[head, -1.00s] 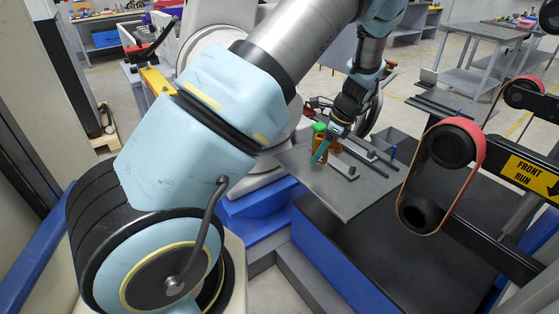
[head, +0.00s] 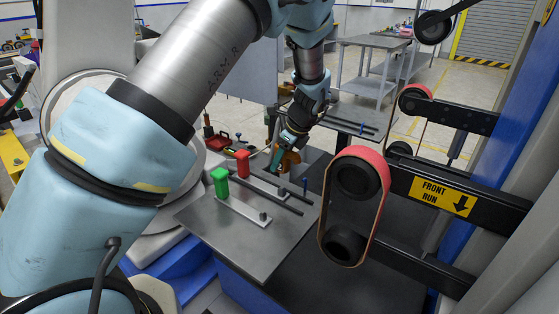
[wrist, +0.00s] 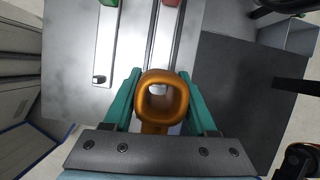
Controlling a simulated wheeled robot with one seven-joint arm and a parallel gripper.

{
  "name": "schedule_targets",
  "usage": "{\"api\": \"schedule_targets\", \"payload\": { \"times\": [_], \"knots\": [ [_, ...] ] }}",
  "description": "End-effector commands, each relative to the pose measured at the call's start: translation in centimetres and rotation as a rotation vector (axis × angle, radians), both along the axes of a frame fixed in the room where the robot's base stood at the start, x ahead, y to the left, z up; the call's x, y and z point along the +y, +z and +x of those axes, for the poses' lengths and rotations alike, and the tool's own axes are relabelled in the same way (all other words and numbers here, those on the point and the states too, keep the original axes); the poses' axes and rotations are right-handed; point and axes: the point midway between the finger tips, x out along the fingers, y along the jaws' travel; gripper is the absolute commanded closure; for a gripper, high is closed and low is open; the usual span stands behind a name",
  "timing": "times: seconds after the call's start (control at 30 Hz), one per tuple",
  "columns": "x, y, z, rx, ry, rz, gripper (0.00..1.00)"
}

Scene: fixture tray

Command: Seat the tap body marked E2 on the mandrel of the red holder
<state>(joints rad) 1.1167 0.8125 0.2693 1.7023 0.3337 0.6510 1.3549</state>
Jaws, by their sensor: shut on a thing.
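My gripper (head: 276,157) has teal fingers shut on an orange-brown tap body (head: 290,159), held above the back right of the grey tray plate. In the wrist view the tap body (wrist: 160,97) sits between both fingers (wrist: 160,90), its hollow opening facing the camera. No E2 mark is readable. The red holder's block (head: 242,163) stands left of the gripper in the head view; its metal bar (wrist: 163,42) runs under the tap body in the wrist view. The tap body hides that bar's near end, and I cannot make out the mandrel clearly.
A green block (head: 219,180) with a bar and small peg (head: 264,216) stands in front of the red holder. A belt roller unit (head: 354,205) stands close right. A grey bin (wrist: 290,37) is beyond the plate.

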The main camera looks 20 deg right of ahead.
Motion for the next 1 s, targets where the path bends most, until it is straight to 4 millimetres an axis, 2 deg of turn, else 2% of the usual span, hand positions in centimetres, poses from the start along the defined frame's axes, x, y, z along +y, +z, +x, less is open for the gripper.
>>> {"api": "schedule_targets", "payload": {
  "times": [0.33, 1.0],
  "knots": [
    [0.0, 0.3, 0.0, -0.001, 0.003, 0.0, 1.0],
    [0.0, -5.2, 0.1, -0.001, 0.003, 0.0, 1.0]
  ]
}}
